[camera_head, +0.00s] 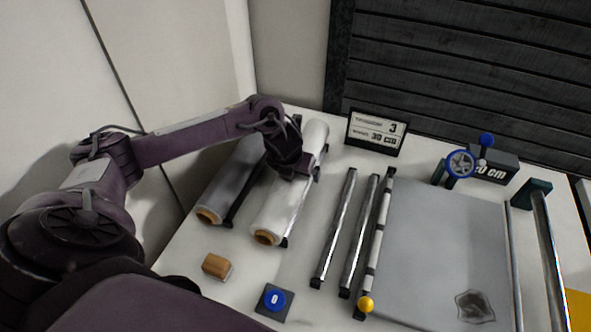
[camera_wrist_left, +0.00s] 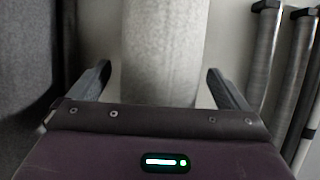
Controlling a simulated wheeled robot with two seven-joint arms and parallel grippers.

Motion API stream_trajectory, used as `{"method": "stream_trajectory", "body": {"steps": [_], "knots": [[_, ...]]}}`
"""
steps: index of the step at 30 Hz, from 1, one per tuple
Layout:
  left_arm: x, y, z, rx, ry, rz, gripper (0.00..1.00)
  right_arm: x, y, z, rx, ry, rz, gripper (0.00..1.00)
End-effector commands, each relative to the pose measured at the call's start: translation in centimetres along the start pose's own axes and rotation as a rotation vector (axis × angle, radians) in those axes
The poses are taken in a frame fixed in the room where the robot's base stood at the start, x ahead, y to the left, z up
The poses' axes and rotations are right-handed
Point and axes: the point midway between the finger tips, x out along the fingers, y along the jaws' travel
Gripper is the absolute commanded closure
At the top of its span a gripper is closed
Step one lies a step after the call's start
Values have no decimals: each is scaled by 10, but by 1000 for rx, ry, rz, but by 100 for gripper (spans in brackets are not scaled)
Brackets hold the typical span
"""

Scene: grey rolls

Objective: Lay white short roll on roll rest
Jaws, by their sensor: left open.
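The white roll (camera_head: 279,213) with a brown core lies lengthwise on the left of the table, on dark supports. My left gripper (camera_head: 291,172) is over the middle of this roll. In the left wrist view my left gripper (camera_wrist_left: 158,75) is open, one finger on each side of the white roll (camera_wrist_left: 162,50); I cannot tell whether they touch it. Two parallel silver bars (camera_head: 336,225) with black end blocks, which look like the roll rest, stand to the right of it. My right gripper is not in view.
A grey roll (camera_head: 228,185) lies close on the left of the white one. A wooden block (camera_head: 216,266) and a blue button (camera_head: 274,299) are in front. A sign (camera_head: 376,134) stands at the back. A grey sheet (camera_head: 440,240) and a blue handwheel (camera_head: 460,163) are to the right.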

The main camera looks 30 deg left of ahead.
Motion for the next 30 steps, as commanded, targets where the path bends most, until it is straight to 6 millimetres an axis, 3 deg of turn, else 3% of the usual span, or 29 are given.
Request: {"method": "stream_trajectory", "body": {"steps": [5,12,18,30], "knots": [[-10,0,1,0,-1,-1,2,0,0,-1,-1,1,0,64],[-52,0,1,2,-4,-1,2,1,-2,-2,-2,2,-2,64],[-74,0,1,0,-3,-1,2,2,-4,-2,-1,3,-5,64],[-78,0,0,-1,-1,0,2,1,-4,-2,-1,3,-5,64]]}}
